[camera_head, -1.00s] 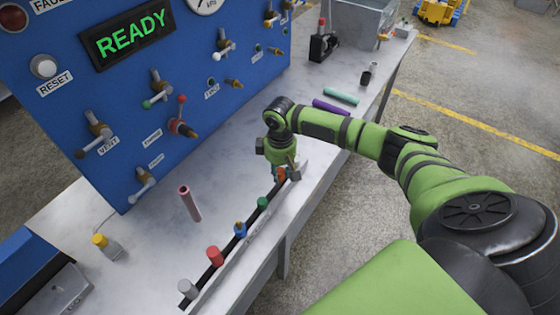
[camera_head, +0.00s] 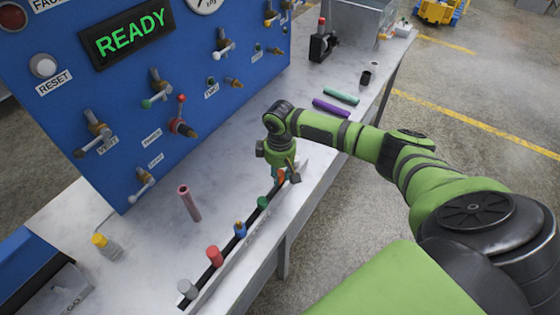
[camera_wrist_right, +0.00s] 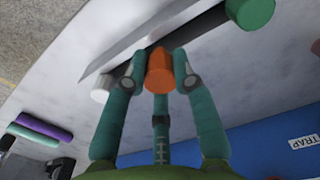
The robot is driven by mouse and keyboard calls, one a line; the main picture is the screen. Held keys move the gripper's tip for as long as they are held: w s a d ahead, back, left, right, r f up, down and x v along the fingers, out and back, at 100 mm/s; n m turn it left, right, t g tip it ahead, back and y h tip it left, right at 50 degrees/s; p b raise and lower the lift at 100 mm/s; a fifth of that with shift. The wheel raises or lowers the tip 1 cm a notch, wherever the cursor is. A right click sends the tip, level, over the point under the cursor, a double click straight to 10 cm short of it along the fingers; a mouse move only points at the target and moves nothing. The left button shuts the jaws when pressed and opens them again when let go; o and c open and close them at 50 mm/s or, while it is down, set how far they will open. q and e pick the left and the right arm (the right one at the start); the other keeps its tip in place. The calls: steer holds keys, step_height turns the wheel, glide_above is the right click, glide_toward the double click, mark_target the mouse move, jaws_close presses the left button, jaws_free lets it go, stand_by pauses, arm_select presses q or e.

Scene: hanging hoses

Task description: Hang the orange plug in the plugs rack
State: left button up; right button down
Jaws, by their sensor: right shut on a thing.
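The orange plug (camera_head: 281,176) is held between the fingers of my right gripper (camera_head: 286,179), at the far end of the plugs rack (camera_head: 232,270). The rack is a long dark strip with a pale metal front, on the bench. In the right wrist view, the orange plug (camera_wrist_right: 159,72) sits between the closed teal fingers, right by the rack's edge (camera_wrist_right: 140,42). I cannot tell whether it is seated in a slot. A green plug (camera_head: 263,203), a blue plug (camera_head: 240,231), a red plug (camera_head: 214,257) and a grey plug (camera_head: 187,289) stand in the rack. My left gripper is not in view.
A blue panel (camera_head: 60,130) with valves stands behind the bench. A purple cylinder (camera_head: 331,108) and a teal cylinder (camera_head: 341,96) lie beyond my right gripper.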

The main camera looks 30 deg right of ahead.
mark_target(280, 173)
steer(key=shift+f+b, duration=0.5)
steer(key=shift+f, duration=0.7)
steer(key=c, duration=0.9)
jaws_free()
step_height(280, 173, up, 12)
steer(key=shift+f, duration=0.1)
